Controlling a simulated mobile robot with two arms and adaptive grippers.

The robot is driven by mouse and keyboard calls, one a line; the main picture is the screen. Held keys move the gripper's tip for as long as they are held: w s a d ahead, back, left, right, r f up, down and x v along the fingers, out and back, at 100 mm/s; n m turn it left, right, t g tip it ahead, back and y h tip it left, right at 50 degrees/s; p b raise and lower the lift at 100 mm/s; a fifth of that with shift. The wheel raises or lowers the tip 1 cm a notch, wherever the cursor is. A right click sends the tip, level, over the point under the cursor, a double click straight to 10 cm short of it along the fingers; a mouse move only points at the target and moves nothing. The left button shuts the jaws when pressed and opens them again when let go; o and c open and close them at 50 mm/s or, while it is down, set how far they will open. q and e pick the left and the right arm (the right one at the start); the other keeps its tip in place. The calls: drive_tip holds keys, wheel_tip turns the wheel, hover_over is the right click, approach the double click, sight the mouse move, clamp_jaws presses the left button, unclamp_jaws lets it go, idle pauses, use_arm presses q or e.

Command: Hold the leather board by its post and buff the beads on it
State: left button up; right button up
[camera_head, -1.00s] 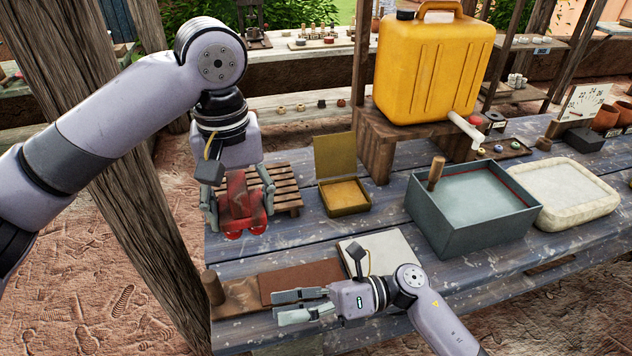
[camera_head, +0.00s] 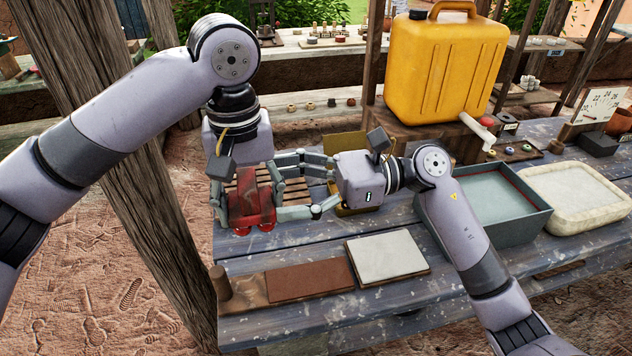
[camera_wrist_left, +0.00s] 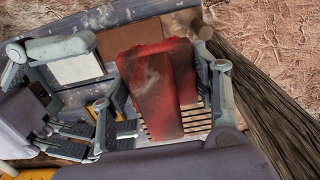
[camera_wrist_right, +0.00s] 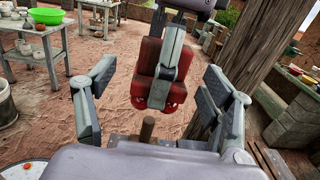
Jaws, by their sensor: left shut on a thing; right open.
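The leather board (camera_head: 240,291) lies along the table's front edge, with a brown leather panel (camera_head: 310,280) and an upright wooden post (camera_head: 220,283) at its left end. The post also shows in the right wrist view (camera_wrist_right: 147,129). I cannot make out beads on the leather.
A pale square pad (camera_head: 387,256) lies at the board's right. A slatted wooden rack (camera_head: 298,190) and an open yellowish box (camera_head: 345,142) are partly hidden behind the grippers. A grey water bin (camera_head: 490,205), white tray (camera_head: 577,193) and yellow jerrycan (camera_head: 445,70) stand right. A wooden pole (camera_head: 150,220) stands left.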

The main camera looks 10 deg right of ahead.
sight(244, 193)
drive_tip(key=a, duration=0.6)
drive_tip(key=shift+w+a, duration=0.1)
drive_tip(key=shift+c, duration=0.6)
use_arm(q)
drive_tip(key=shift+w, duration=0.15)
use_arm(e)
drive_tip(key=shift+s+a, duration=0.1)
drive_tip(key=shift+s, duration=0.1)
drive_tip(key=c, duration=1.2)
use_arm(q)
drive_tip(key=o, duration=0.6)
use_arm(e)
drive_tip(key=shift+c, duration=0.6)
use_arm(q)
drive_tip(key=o, duration=0.5)
use_arm(e)
drive_tip(key=shift+w, duration=0.15)
